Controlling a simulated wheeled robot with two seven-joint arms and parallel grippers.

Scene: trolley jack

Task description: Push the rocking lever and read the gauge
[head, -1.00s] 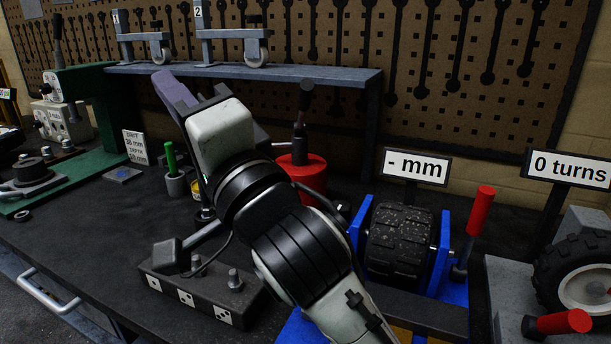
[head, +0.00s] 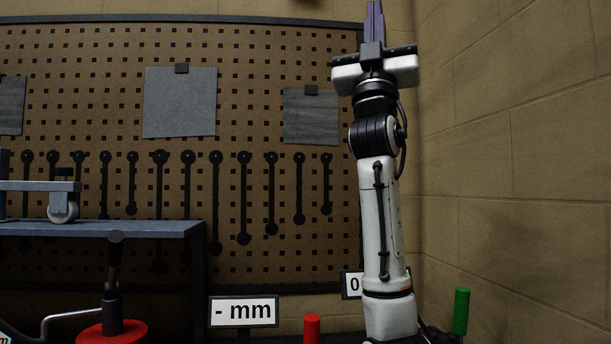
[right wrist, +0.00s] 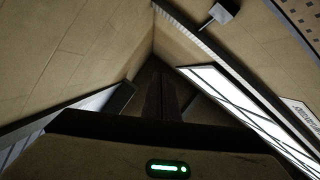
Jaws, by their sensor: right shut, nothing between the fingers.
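The sign reading "- mm" (head: 243,311) stands at the bottom middle of the head view. Just right of it, only the top of a red lever handle (head: 312,328) shows at the bottom edge. The blue wheel stand below is out of view. My right gripper (head: 375,8) is raised high at the upper right, pointing up, well above the sign and handle. It is shut and empty. In the right wrist view its dark fingers (right wrist: 161,98) point towards the upper walls and ceiling. My left gripper is not in view.
A red jack body (head: 112,332) stands at the bottom left, below a blue-grey shelf (head: 150,229). A green handle (head: 461,312) is at the lower right. A sign starting with "0" (head: 352,285) is partly behind my right arm. The pegboard (head: 250,105) and bare wall surround the raised gripper.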

